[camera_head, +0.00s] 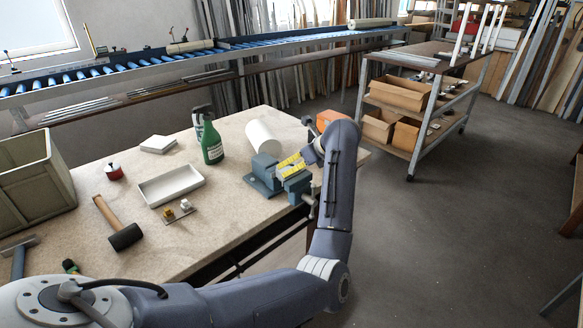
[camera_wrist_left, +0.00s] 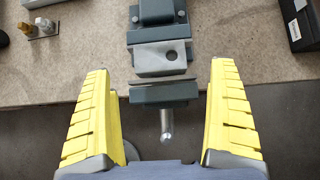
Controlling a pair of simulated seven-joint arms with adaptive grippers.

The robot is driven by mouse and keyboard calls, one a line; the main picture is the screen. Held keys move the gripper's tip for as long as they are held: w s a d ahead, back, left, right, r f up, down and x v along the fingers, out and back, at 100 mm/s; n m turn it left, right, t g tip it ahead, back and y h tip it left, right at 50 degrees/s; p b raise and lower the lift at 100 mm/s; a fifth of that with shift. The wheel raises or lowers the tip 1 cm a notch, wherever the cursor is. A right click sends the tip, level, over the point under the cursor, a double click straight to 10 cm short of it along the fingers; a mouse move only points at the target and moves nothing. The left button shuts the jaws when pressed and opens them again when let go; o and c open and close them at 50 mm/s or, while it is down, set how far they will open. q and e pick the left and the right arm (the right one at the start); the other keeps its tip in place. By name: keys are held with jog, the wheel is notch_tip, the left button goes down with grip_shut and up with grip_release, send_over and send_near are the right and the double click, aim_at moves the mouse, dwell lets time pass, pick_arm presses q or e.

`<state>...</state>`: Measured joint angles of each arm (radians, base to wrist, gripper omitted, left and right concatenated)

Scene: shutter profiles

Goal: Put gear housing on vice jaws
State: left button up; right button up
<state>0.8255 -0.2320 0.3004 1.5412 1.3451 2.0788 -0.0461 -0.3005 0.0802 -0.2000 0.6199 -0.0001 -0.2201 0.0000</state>
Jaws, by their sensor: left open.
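The blue-grey vice (camera_head: 262,172) stands near the right end of the workbench; it also shows in the left wrist view (camera_wrist_left: 158,13), with its screw handle (camera_wrist_left: 167,128) below. A light grey block with a round hole, apparently the gear housing (camera_wrist_left: 152,62), sits on the vice between the far part and the near jaw (camera_wrist_left: 165,94). My left gripper (camera_head: 291,165) is over the vice with its yellow fingers apart. In the left wrist view the fingers (camera_wrist_left: 161,68) flank the block with gaps on both sides, touching nothing. In the head view the gripper hides the block.
Bench space between tray and vice is clear.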

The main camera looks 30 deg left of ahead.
pick_arm(q)
jog(key=shift+v, duration=2.65)
jog(key=shift+a+f, duration=0.1)
jog(key=shift+f, duration=0.05)
